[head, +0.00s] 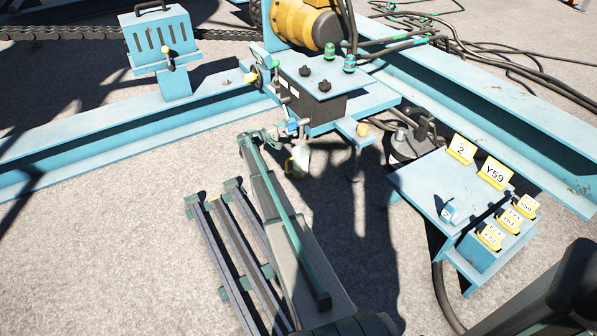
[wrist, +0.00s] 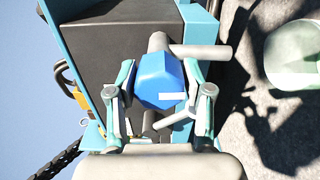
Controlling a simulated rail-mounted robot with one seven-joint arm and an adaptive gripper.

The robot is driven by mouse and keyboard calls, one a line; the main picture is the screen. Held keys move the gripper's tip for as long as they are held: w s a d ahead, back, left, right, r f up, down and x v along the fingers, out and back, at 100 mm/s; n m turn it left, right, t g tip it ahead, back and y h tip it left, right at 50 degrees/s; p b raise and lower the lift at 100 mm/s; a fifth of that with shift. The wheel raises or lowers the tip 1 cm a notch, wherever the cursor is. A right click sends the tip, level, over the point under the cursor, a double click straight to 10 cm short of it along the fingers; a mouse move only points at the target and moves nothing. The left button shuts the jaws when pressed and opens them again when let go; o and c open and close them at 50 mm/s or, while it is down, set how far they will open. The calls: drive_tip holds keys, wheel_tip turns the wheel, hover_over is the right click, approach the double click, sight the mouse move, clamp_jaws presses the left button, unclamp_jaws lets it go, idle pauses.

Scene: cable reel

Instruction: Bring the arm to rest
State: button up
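My gripper (head: 276,132) is at the near side of a dark box with a blue top plate (head: 318,75), at the far end of my outstretched arm. In the wrist view, the two fingers of my gripper (wrist: 160,88) stand spread, one on each side of a blue six-sided knob (wrist: 160,80) on a grey pipe fitting. The fingers look open around the knob; any contact with it is hard to tell. The knob shows small in the head view (head: 292,126).
A whitish bucket-like thing (head: 298,161) is just right of my arm; it also shows in the wrist view (wrist: 294,55). Slatted rails (head: 228,250) lie to the left. A blue stand (head: 430,185) with yellow-framed tags is at right. Blue beams (head: 110,135) run behind.

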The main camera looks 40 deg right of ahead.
drive_tip(key=o, duration=0.8)
drive_tip(key=shift+a, duration=0.1)
drive_tip(key=shift+w+a, duration=0.2)
drive_tip(key=shift+a, duration=0.75)
drive_tip(key=shift+w+a, duration=0.15)
drive_tip(key=shift+a, duration=0.8)
drive_tip(key=shift+w+a, duration=0.2)
drive_tip(key=shift+a, duration=0.75)
drive_tip(key=shift+s, duration=0.1)
